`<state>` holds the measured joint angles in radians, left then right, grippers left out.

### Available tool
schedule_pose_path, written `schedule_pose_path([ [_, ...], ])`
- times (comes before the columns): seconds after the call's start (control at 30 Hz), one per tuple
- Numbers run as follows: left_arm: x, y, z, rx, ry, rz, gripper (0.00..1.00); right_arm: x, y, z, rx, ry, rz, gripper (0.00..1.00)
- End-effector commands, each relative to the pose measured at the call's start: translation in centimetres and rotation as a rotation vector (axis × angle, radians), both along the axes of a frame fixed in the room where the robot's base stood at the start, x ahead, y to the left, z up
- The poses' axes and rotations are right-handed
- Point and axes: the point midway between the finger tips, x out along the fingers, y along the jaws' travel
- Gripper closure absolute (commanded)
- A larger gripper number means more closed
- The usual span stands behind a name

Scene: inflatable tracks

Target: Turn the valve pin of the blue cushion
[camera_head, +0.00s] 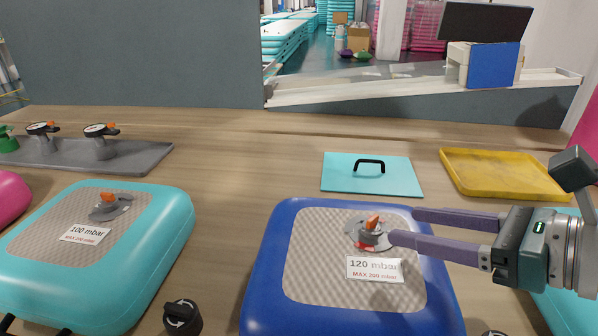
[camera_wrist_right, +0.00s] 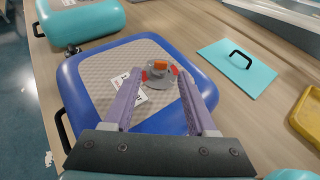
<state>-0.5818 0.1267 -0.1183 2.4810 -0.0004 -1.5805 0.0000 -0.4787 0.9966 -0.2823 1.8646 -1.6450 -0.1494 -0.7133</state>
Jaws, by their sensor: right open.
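The blue cushion (camera_head: 265,262) lies on the wooden table in the middle front of the head view, with a beige patterned top and a 120 mbar label (camera_head: 376,269). Its valve has an orange pin (camera_head: 372,222) on a grey round base. My right gripper (camera_head: 402,226) comes in from the right, open, its two purple fingers reaching over the cushion toward the valve. In the right wrist view the orange pin (camera_wrist_right: 160,65) shows ahead, between the two fingertips and slightly beyond them; contact cannot be told. The left gripper is not in view.
A turquoise cushion (camera_head: 170,225) with a 100 mbar label lies to the left. A turquoise plate with a black handle (camera_head: 371,186) and a yellow tray (camera_head: 500,172) lie behind. A grey board (camera_head: 135,157) with valves is at far left. A black knob (camera_head: 182,317) stands between the cushions.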

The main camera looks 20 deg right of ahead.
Motion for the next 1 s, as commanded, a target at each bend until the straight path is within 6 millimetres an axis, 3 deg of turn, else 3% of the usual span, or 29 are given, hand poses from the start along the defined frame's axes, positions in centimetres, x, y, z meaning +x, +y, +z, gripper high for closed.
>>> schedule_pose_path([
  [0.3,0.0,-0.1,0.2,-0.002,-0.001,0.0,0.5,3.5,1.2,-1.5,0.001,-0.003,-0.003,0.43],
  [0.73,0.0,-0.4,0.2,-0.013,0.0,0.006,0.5,4.2,1.5,-1.9,0.001,0.0,-0.001,0.43],
  [1.0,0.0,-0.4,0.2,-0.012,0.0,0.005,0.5,4.1,1.4,-1.9,0.001,0.0,-0.001,0.72],
])
